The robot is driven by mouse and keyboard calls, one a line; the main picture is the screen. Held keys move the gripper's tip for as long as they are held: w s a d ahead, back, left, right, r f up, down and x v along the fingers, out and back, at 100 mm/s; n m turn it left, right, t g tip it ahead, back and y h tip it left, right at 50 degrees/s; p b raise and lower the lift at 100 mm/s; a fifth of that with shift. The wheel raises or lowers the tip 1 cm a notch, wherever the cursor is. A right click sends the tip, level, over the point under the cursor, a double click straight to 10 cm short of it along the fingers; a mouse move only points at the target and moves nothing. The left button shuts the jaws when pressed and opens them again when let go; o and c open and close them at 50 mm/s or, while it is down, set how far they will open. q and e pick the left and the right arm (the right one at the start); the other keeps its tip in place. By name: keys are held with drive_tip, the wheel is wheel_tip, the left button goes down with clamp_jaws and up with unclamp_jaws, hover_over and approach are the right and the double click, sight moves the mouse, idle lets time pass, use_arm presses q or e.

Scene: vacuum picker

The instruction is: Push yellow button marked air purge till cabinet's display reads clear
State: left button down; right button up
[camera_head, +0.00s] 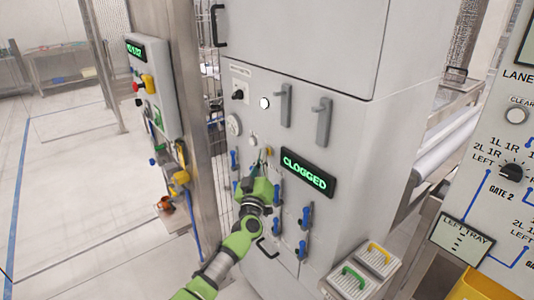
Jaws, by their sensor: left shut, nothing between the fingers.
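The grey cabinet (300,50) stands in the middle of the view. Its black display (307,173) reads CLOGGED in green letters. My left gripper (257,172) is shut and empty, close in front of the cabinet's face, left of the display. A small yellow part (268,151) shows just above the gripper. I cannot tell whether it is the air purge button, and no such label is readable. The gripper hides part of the panel, and contact with it cannot be told. My right gripper is out of view.
Blue-handled valves (303,218) and grey lever handles (323,121) stick out of the cabinet near my left arm. A metal post (190,110) and a side control box (152,85) stand left. Another control panel (505,150) is at right. Open floor lies at far left.

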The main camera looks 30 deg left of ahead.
use_arm(q)
drive_tip(key=shift+s, duration=0.1)
drive_tip(key=shift+s+a+p, duration=0.3)
drive_tip(key=shift+s+p, duration=0.2)
drive_tip(key=shift+s, duration=0.15)
drive_tip(key=s, duration=0.1)
drive_tip(key=s+a+p, duration=0.1)
drive_tip(key=s, duration=0.1)
drive_tip(key=s+a+p, duration=0.1)
drive_tip(key=shift+s, duration=0.25)
idle(0.8)
